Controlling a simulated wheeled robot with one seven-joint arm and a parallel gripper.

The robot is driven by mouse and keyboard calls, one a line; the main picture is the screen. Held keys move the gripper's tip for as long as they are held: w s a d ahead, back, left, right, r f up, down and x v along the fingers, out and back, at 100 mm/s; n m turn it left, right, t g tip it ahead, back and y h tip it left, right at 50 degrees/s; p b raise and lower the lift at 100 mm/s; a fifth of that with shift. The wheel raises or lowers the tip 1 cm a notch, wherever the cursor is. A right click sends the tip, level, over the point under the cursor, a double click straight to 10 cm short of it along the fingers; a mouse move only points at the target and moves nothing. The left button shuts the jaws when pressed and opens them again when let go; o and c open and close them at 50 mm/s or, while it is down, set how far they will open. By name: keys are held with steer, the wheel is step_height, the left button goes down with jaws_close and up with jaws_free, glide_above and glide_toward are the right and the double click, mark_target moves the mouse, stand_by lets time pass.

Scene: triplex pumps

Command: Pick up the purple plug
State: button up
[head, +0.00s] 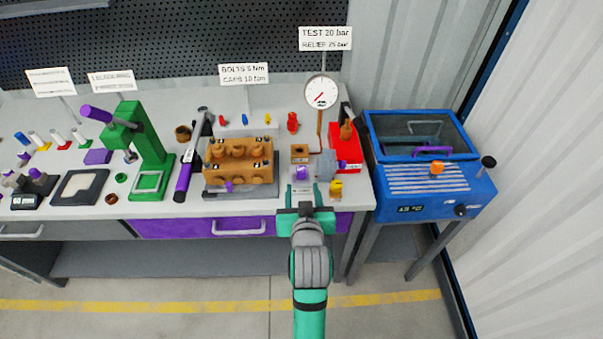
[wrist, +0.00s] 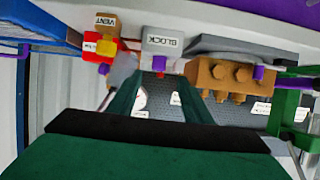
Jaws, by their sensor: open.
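A small purple plug (head: 302,173) is at the right part of the bench, just beyond the tips of my gripper (head: 304,190). In the wrist view the purple plug (wrist: 160,64) shows near the centre, against a pale grey piece marked BLOCK (wrist: 162,41). The fingers of my gripper (wrist: 160,82) are open, one on each side of the line to the plug, with nothing between them. I cannot tell how far the tips are from the plug. Another purple piece (head: 229,186) is on the front of the brown pump block (head: 240,172).
A yellow fitting (head: 336,188) and a grey part (head: 326,165) stand close on the right, before a red box (head: 345,155). A blue tank (head: 435,190) stands farther right.

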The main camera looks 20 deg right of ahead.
mark_target(302, 171)
steer(key=shift+r+x, duration=0.25)
steer(key=shift+x, duration=2.55)
steer(key=shift+r+x, duration=0.2)
steer(key=shift+x, duration=2.55)
steer(key=shift+w+d, duration=0.1)
jaws_close()
